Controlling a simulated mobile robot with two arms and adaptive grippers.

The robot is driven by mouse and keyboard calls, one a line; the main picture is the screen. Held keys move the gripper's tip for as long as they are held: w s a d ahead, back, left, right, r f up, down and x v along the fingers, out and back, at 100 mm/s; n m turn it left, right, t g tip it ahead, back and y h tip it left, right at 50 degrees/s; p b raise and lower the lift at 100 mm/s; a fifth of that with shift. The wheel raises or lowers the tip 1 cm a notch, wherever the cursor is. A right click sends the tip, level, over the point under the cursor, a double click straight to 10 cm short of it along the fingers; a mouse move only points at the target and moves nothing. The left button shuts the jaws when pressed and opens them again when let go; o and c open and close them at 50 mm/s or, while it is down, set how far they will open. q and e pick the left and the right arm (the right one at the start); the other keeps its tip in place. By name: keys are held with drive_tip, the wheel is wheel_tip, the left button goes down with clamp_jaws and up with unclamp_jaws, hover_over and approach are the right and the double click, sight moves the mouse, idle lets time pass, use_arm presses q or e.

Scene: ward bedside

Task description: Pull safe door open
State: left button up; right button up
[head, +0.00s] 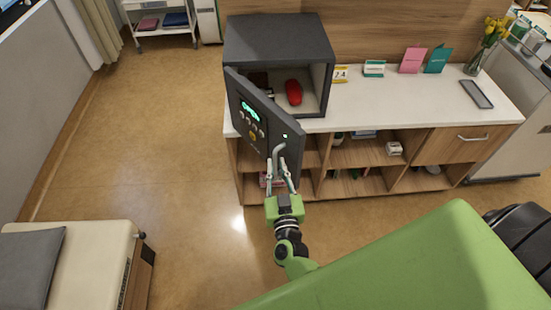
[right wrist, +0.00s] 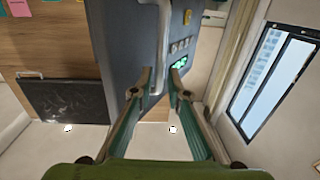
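The dark grey safe (head: 265,40) stands on the white counter. Its door (head: 252,110) is swung part way out, so the inside shows. The door has a lit green display, buttons and a grey bent handle (head: 278,152); the handle also shows in the right wrist view (right wrist: 163,40). My right gripper (head: 281,174) is at the handle's lower end, with its fingers apart. In the right wrist view its fingertips (right wrist: 166,72) have a gap between them, and the handle is close to the left finger there. My left gripper is not in view.
A red object (head: 293,92) lies inside the safe. Cards, a flower vase (head: 488,45) and a dark flat device (head: 477,94) are on the counter (head: 420,110). Open shelves are below it. A bed (head: 90,260) is at lower left. The floor (head: 150,130) left of the safe is clear.

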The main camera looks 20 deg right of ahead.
drive_tip(key=v, duration=0.4)
drive_tip(key=shift+c, duration=0.4)
